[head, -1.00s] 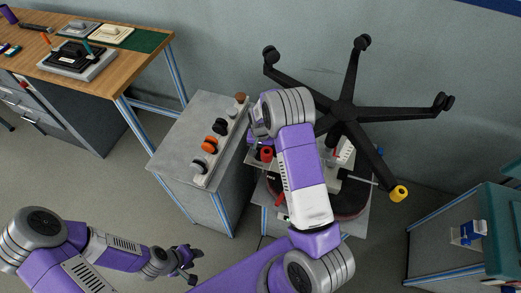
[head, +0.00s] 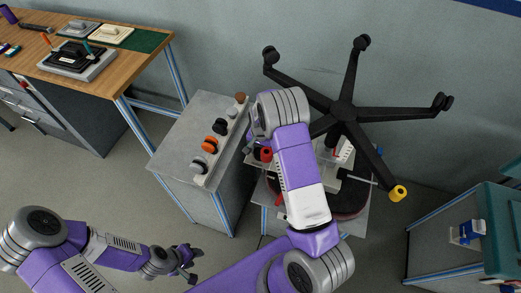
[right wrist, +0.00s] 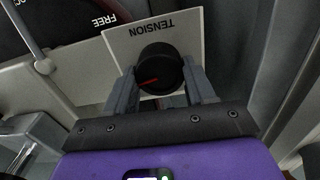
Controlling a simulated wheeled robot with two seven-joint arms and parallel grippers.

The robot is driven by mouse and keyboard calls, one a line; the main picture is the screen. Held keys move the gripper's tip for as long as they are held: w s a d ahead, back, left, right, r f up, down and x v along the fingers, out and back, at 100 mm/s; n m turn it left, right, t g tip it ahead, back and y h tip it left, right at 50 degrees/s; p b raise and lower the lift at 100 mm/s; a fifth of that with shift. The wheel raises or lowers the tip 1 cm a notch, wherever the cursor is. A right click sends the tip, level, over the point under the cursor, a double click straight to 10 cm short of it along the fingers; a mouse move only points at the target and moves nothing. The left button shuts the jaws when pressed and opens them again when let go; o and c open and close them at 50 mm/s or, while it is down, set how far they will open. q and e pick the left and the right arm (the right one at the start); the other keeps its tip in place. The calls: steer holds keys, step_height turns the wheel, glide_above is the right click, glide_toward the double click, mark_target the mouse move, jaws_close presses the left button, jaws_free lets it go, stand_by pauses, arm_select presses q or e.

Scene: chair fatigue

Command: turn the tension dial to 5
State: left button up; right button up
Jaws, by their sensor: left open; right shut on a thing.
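The tension dial (right wrist: 160,70) is a round black knob with a red mark, set on a white plate (right wrist: 120,44) lettered TENSION. In the right wrist view its red mark points to the lower left; I see no number beside it. My right gripper (right wrist: 161,88) has one finger on each side of the dial and is shut on it. In the head view my own right arm hides that gripper and the dial. My left gripper (head: 189,265) is open and empty, low over the floor at the lower left.
An upturned chair with a black star base (head: 343,110) and a yellow-tipped leg (head: 398,193) stands by the wall. A grey cabinet (head: 190,135) with several knobs is left of it. A wooden bench (head: 140,50) is at upper left, a teal machine (head: 502,230) at right.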

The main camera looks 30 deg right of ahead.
steer(key=o, duration=1)
steer(key=shift+o, duration=0.2)
steer(key=shift+r+p, duration=0.8)
steer(key=shift+r, duration=3.05)
